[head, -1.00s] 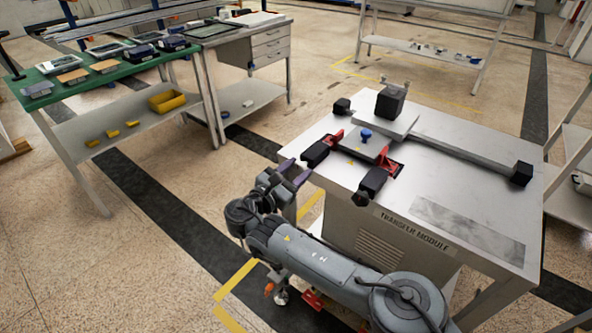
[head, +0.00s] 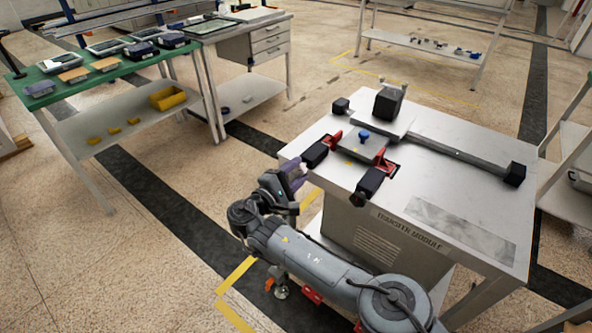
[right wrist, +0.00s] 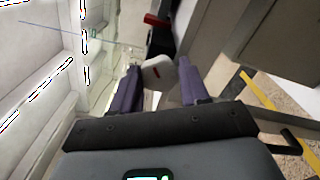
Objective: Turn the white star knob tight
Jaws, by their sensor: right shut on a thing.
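The knob cannot be made out there, hidden by the fingers and wrist. My left gripper is not in view.
On the module top stand red clamps (head: 384,170) with black handles, a blue knob (head: 364,136), a black block (head: 388,102) and a long rail (head: 455,152). A green-topped bench (head: 75,84) stands at the far left. The floor between is clear.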

